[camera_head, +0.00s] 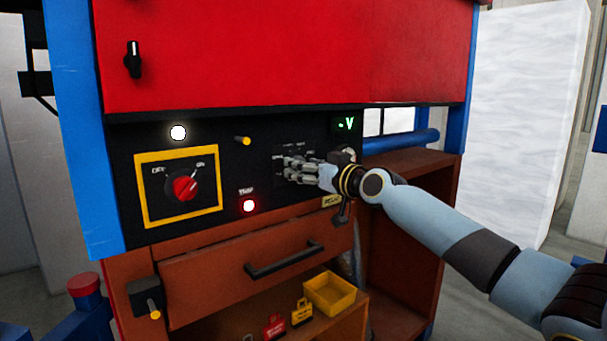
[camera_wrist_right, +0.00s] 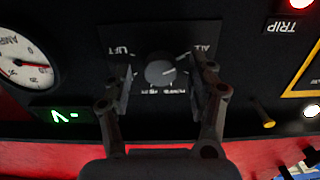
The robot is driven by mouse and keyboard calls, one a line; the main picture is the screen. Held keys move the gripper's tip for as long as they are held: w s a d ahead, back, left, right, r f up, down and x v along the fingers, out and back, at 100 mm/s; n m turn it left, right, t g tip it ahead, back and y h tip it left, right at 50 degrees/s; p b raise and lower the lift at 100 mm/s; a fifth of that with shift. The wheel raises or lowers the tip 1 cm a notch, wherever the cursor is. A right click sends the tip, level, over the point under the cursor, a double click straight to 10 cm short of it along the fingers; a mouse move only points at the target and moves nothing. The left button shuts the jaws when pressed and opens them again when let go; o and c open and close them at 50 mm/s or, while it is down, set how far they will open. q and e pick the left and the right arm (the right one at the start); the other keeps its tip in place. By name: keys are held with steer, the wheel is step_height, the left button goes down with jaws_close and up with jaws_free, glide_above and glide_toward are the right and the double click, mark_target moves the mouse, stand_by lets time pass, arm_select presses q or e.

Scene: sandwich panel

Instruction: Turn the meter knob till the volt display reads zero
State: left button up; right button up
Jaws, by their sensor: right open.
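The meter knob (camera_wrist_right: 166,71), a dark round dial on a black plate, shows in the right wrist view, which is upside down. My right gripper (camera_wrist_right: 163,80) is open with one finger on each side of the knob; I cannot tell whether they touch it. My left gripper is not in view.
A red rotary switch (camera_head: 185,187) in a yellow frame sits left on the panel. A lit red TRIP lamp (camera_head: 249,206) and a yellow peg (camera_head: 242,140) are nearby. An AMPS gauge (camera_wrist_right: 22,68) is beside the knob. A drawer handle (camera_head: 285,260) juts out below.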

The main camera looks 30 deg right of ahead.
steer(key=shift+w+a, duration=0.1)
steer(key=shift+w, duration=0.2)
steer(key=c, duration=1.1)
steer(key=shift+c, duration=0.2)
steer(key=shift+m+p, duration=0.55)
steer(key=shift+m, duration=3.95)
